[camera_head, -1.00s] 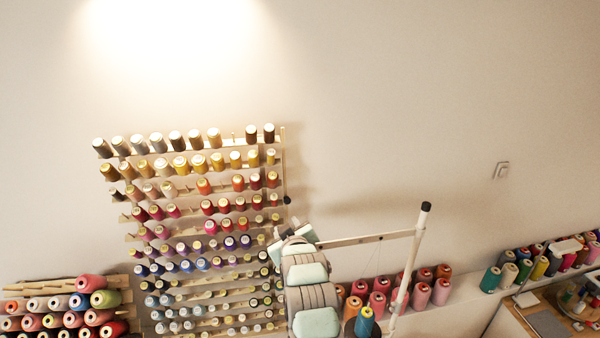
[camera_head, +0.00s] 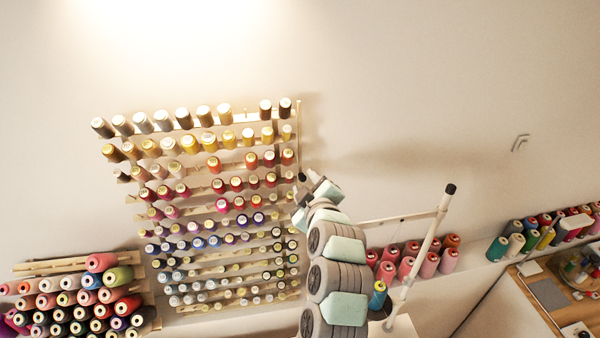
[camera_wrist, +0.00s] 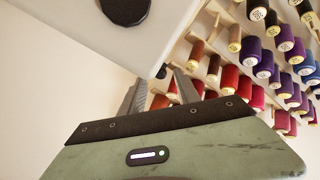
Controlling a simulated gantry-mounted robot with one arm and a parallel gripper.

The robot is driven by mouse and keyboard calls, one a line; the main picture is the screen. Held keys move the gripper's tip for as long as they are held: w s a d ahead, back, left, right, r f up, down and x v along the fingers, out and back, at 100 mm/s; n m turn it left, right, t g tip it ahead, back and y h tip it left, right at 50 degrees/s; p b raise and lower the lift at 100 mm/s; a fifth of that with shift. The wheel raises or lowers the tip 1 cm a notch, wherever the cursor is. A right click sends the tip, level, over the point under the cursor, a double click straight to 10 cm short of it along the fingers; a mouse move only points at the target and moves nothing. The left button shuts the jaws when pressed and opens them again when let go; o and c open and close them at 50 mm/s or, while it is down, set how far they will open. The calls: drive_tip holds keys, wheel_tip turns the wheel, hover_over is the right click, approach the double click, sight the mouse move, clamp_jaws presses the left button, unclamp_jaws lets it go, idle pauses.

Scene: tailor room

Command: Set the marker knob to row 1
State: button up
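The marker knob (camera_head: 302,177) is a small black knob at the right edge of the wall thread rack (camera_head: 289,225). It stands about level with the fourth row from the top. My gripper (camera_head: 314,179) is just right of it in the head view, its fingertips very close to the knob. In the wrist view my gripper (camera_wrist: 160,84) has its two grey fingers apart, and a small dark piece, apparently the knob (camera_wrist: 162,71), shows between their far ends. Contact cannot be told. Part of my arm covers the upper left of the wrist view.
Spools fill the rack left of the knob. A white pole stand (camera_head: 437,222) rises to the right of my arm. Spools stand on a ledge (camera_head: 462,276) behind it. A cone pile (camera_head: 85,300) is at lower left. The wall right of the rack is mostly bare.

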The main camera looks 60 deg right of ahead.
drive_tip(key=shift+x, duration=0.9)
drive_tip(key=shift+c, duration=0.3)
clamp_jaws()
idle(0.5)
